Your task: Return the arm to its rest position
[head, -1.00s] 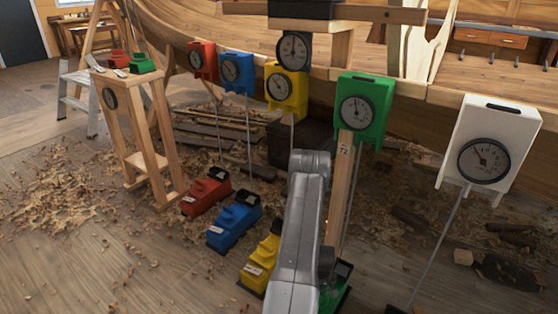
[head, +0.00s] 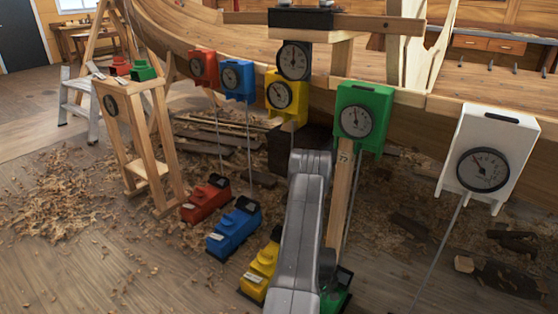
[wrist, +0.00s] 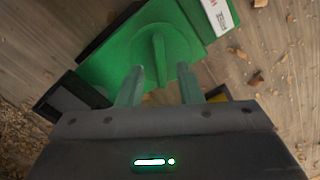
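In the wrist view the two fingers of my gripper (wrist: 160,90) are spread apart with nothing gripped between them. A green block (wrist: 158,42) with a raised ridge lies beyond the fingertips, and the ridge lines up with the gap. Whether the fingers touch the block cannot be told. In the head view my grey arm reaches down over the floor and hides the gripper. The green block (head: 339,292) shows only partly beside the arm there.
Yellow (head: 260,272), blue (head: 233,230) and red (head: 205,202) blocks stand on the floor left of my arm. Behind are green (head: 372,94) and white (head: 505,133) gauge boxes and the wooden hull (head: 400,65). A wooden stand (head: 147,140) is at left. Shavings litter the floor.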

